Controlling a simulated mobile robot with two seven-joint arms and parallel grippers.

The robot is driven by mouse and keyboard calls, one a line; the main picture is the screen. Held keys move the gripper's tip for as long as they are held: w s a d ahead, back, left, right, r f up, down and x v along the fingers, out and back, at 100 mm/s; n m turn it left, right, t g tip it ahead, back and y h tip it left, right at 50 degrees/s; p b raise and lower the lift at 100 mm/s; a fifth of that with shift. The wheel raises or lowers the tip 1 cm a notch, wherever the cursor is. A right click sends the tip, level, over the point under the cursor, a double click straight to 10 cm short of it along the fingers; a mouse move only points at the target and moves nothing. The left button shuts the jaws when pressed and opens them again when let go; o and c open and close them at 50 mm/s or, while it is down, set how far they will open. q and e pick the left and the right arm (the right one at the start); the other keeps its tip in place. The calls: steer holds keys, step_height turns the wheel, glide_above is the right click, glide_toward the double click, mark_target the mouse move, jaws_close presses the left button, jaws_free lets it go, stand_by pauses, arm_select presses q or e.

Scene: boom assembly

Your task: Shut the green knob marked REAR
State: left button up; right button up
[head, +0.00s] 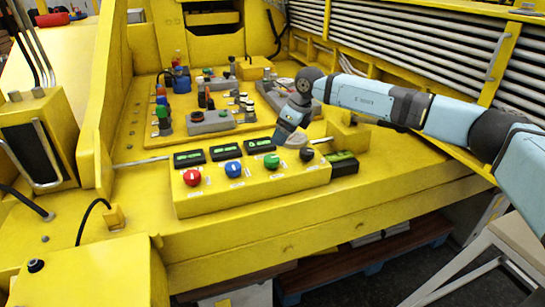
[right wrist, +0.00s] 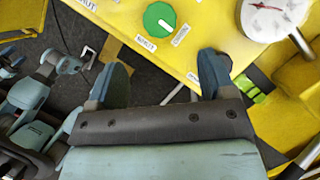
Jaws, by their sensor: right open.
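The green knob (head: 271,161) is on the front of a yellow control box, third from the left, after a red knob and a blue knob. In the right wrist view the green knob (right wrist: 159,20) is round, with a white mark on its face and small white labels beside it, not clearly readable. My right gripper (head: 288,139) is above the box near the green knob. In the right wrist view the right gripper (right wrist: 163,68) has its fingers spread and empty, apart from the knob, which shows beyond the gap between them.
The red knob (head: 192,177), blue knob (head: 233,169) and black knob (head: 307,154) share the box. Dark displays with green readouts sit on its top. A white dial gauge (right wrist: 275,12) is right of the green knob. Panels with buttons and levers stand behind.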

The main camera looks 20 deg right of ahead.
mark_target(272, 158)
steer(key=x, duration=1)
steer(key=shift+a+f+p, duration=0.1)
steer(key=shift+f+p, duration=0.05)
steer(key=shift+p, duration=0.15)
steer(key=c, duration=0.9)
